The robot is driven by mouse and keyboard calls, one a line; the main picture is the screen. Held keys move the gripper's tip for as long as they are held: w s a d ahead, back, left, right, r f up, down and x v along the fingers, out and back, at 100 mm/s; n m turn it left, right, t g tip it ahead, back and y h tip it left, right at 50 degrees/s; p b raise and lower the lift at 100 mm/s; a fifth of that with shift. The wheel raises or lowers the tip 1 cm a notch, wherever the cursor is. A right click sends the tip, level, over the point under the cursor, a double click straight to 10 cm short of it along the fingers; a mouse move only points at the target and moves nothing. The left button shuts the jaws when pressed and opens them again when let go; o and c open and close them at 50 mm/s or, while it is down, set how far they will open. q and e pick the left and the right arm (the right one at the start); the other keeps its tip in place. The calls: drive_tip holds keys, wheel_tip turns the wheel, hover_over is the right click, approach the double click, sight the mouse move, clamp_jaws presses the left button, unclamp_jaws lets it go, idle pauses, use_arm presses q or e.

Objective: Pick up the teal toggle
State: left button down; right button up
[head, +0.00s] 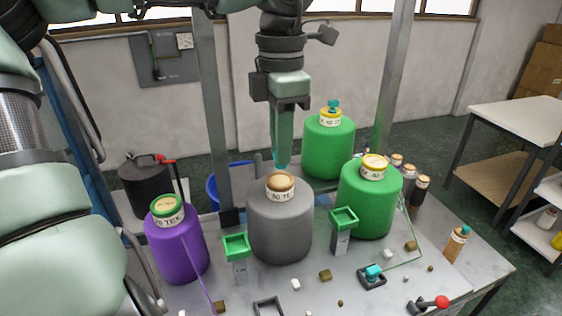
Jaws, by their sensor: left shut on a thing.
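My left gripper (281,160) hangs fingers-down in the middle of the head view, just above and behind the lid of the grey cone (280,226). Its fingers are shut, with a small bright teal piece, seemingly the teal toggle (281,166), at their tips; the fingers hide most of it. Another teal piece (373,270) sits in a black holder on the table at the front right. A third teal piece (333,104) stands on top of the rear green cone (329,146). My right gripper is not in view.
Green-topped posts (237,247) and small cubes (325,275) are on the table (440,270). A metal upright (213,110) stands behind. A red-knobbed lever (441,301) lies front right.

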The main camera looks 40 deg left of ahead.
use_arm(q)
wheel_tip(320, 180, up, 17)
drive_tip(key=shift+f+b, duration=0.15)
drive_tip(key=shift+b, duration=0.25)
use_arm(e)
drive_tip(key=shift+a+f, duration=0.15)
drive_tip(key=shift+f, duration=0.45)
